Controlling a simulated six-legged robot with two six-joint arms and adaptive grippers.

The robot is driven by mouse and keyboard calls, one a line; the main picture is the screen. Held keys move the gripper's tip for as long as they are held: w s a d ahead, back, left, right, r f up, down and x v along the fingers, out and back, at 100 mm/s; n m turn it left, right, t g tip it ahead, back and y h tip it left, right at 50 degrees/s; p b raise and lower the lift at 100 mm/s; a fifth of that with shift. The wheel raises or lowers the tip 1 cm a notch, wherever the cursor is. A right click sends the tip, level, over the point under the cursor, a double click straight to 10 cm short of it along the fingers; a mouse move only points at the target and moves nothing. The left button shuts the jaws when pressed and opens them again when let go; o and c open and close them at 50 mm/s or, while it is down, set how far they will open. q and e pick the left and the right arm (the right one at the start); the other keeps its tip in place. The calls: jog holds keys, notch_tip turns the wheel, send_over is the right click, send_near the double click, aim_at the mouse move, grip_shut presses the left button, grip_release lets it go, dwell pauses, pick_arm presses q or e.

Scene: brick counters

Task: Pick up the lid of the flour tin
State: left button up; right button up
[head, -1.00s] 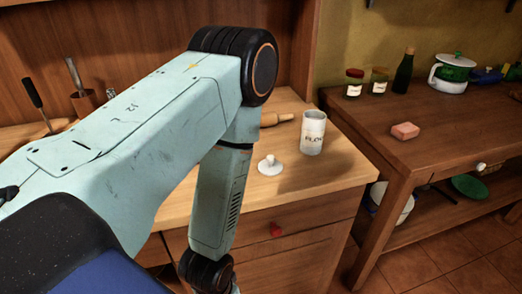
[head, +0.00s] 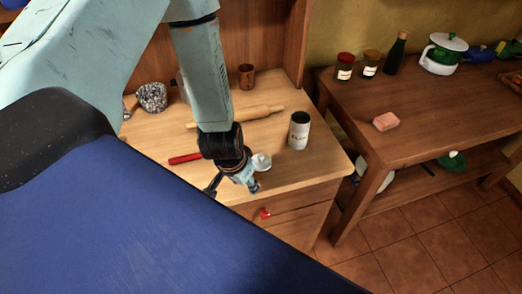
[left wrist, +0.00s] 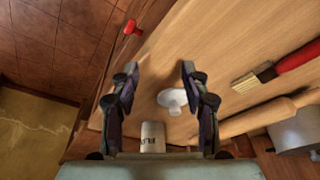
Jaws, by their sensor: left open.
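The white lid (head: 261,161) with its knob lies on the wooden counter in the head view, just right of my left gripper, which partly overlaps it. In the left wrist view the lid (left wrist: 173,100) shows between the two fingers, nearer the right one. The flour tin (head: 299,131), white with a dark open top, stands upright behind and right of the lid; it also shows at the bottom of the left wrist view (left wrist: 152,138). My left gripper (head: 233,190) is open and empty above the counter's front edge. My right gripper is not in view.
A red-handled brush (head: 186,158) lies left of my gripper. A rolling pin (head: 255,113) lies behind it. A red drawer knob (head: 265,214) is below the counter edge. A second table (head: 440,107) at the right holds jars, a bottle, a pot and a pink block.

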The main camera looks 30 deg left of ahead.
pick_arm(q)
jog(key=t, duration=0.2)
send_near(261, 155)
jog(key=f, duration=0.1)
jog(key=w+f+b, duration=0.1)
jog(key=f, duration=0.1)
jog(key=shift+w+a+m+h, duration=0.3)
jog(key=shift+w+a, duration=0.05)
jog(key=shift+w+f+g+b, duration=0.35)
jog(key=shift+f+b, duration=0.2)
jog(key=shift+b, duration=0.1)
jog(key=f+b, duration=0.2)
jog(key=shift+w+d+f, duration=0.15)
jog(key=shift+d+f, duration=0.1)
jog(key=shift+f, duration=0.05)
jog(key=shift+w+f+b, duration=0.2)
jog(key=shift+f+b, duration=0.15)
jog(key=shift+b, duration=0.1)
jog(key=shift+w+f, duration=0.45)
jog(key=shift+f, duration=0.1)
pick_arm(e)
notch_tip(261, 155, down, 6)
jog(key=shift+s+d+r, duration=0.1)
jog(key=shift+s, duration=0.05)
pick_arm(q)
jog(key=shift+r, duration=0.15)
